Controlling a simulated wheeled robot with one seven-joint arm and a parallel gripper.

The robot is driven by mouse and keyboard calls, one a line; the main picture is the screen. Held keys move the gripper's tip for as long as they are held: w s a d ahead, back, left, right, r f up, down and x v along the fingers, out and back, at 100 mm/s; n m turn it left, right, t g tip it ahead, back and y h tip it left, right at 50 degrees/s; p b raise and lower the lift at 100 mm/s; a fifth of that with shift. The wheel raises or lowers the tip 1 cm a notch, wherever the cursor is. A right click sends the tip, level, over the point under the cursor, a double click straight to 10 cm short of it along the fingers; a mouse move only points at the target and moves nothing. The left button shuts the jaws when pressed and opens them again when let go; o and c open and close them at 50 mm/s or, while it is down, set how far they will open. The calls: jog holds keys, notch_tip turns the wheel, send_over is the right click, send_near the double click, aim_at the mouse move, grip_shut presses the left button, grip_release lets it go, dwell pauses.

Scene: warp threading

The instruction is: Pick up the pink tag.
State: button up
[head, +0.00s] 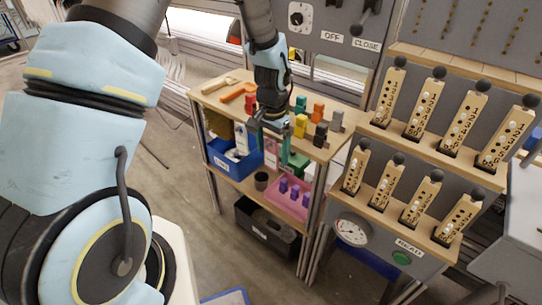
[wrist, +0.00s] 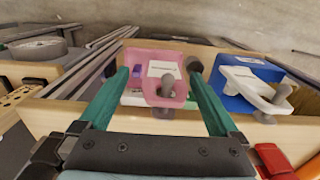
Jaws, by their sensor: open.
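The pink tag (wrist: 180,96) hangs at the front edge of the table, on a grey peg (wrist: 165,90) that stands up through or in front of it. In the head view the pink tag (head: 271,152) shows as a small pink patch below my gripper (head: 271,133). In the wrist view my gripper (wrist: 159,68) is open, with one teal finger on each side of the pink tag. The fingers look apart from the tag, and nothing is between them in grip. Part of the tag is hidden by the peg.
A white tag (wrist: 243,78) hangs on another peg to the right, over a blue bin (head: 222,164). A pink tray (head: 296,211) with purple pieces sits on the lower shelf. Colored blocks (head: 317,111) stand on the tabletop. A rack of wooden bars (head: 427,108) stands at the right.

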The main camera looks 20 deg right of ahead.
aim_at(271, 159)
jog(key=f, duration=0.4)
jog(key=shift+w+a+f+p, duration=0.1)
jog(key=shift+w+f+p, duration=0.15)
jog(key=shift+p, duration=0.1)
jog(key=shift+r, duration=0.1)
jog(key=c, duration=1.4)
jog(key=shift+r, duration=0.5)
jog(key=shift+a+r+b, duration=0.15)
jog(key=shift+r+b, duration=0.1)
jog(key=shift+b, duration=0.1)
jog(key=s+a+b, duration=0.1)
jog(key=s+a, duration=0.2)
jog(key=a, duration=0.2)
jog(key=s+a+b, duration=0.1)
jog(key=s+a, duration=0.2)
jog(key=a, duration=0.2)
jog(key=s+a+b, duration=0.1)
jog(key=s+a, duration=0.1)
jog(key=a, duration=0.3)
jog(key=shift+s+a, duration=0.2)
jog(key=shift+s, duration=0.2)
